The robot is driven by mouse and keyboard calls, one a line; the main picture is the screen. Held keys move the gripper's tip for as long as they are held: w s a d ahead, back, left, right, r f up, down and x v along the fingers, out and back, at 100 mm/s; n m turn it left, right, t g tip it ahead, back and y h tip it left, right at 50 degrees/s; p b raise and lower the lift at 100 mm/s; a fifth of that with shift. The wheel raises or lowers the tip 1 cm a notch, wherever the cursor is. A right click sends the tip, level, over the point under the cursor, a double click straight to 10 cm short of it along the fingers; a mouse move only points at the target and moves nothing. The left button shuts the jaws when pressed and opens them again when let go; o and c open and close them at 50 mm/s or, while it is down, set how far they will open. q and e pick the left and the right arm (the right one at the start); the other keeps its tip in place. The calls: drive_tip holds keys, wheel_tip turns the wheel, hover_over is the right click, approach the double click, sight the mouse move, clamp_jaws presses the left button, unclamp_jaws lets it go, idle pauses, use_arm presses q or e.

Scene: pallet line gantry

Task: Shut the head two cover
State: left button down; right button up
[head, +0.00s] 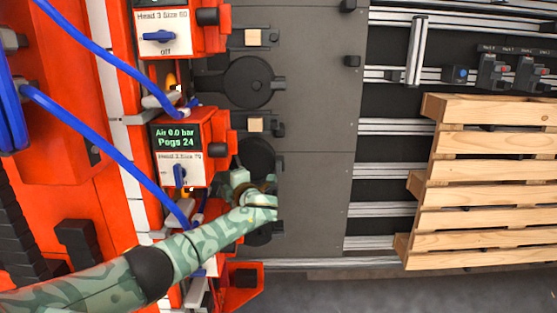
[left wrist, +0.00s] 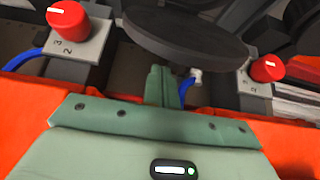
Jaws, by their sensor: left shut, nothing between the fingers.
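The head two unit (head: 181,170) is an orange box with a label reading Head 2 Size 70 and a blue knob turned upright. Its display reads Air 0.0 bar, Pegs 24. A dark round part (head: 257,157) lies to its right, partly hidden by my left arm. I cannot tell which part is the cover or how far it stands open. My left gripper (head: 241,180) is over the dark round part, below and right of the box. In the left wrist view the shut green fingers (left wrist: 162,86) point toward a dark disc (left wrist: 185,35); contact is unclear. My right gripper is out of view.
Blue hoses (head: 105,135) cross the left side. Red knobs (left wrist: 68,20) flank the disc. A wooden pallet (head: 490,170) lies right; the grey plate (head: 310,180) between is bare.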

use_arm(q)
drive_tip(key=shift+w+d+f+b, duration=0.15)
drive_tip(key=shift+d+b, duration=0.1)
drive_tip(key=shift+d, duration=0.3)
drive_tip(key=shift+w+d+b, duration=0.15)
drive_tip(key=shift+d+b, duration=0.15)
drive_tip(key=shift+d, duration=0.3)
drive_tip(key=shift+w+d+f+b, duration=0.15)
drive_tip(key=shift+d+b, duration=0.1)
drive_tip(key=shift+d, duration=0.3)
drive_tip(key=shift+r, duration=0.1)
drive_tip(key=shift+w+d+f+b, duration=0.2)
drive_tip(key=shift+w+d+b, duration=0.05)
drive_tip(key=shift+d+b, duration=0.25)
drive_tip(key=shift+w+d+f+b, duration=0.15)
drive_tip(key=shift+w+d+b, duration=0.2)
drive_tip(key=shift+d+b, duration=0.3)
drive_tip(key=shift+w+d+f+b, duration=0.1)
drive_tip(key=shift+w+d+b, duration=0.25)
drive_tip(key=shift+d+b, duration=0.25)
